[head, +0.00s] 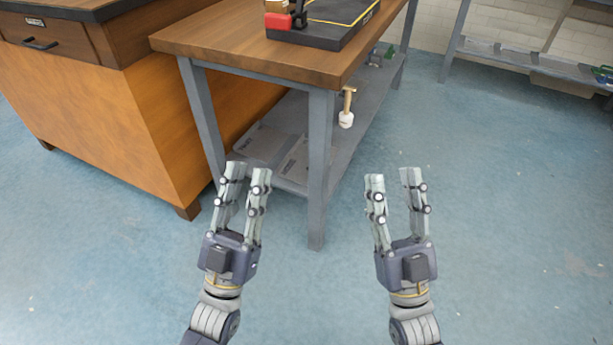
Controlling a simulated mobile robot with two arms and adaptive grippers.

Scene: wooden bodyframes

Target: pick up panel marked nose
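No panel with a readable "nose" mark shows in the head view. Flat grey pieces (297,160) lie on the lower shelf of the workbench; I cannot read any marking on them. My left gripper (248,172) is open and empty, in front of the workbench's near legs. My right gripper (393,178) is open and empty, over the blue floor to the right of the bench. Both point away from me, apart from everything else.
A wooden-topped workbench (225,50) with grey legs stands ahead, a black board (325,28) on it. A mallet (347,108) hangs at its side. An orange-brown cabinet (150,125) stands left. A grey shelf rack (510,57) is at the back right. The right floor is clear.

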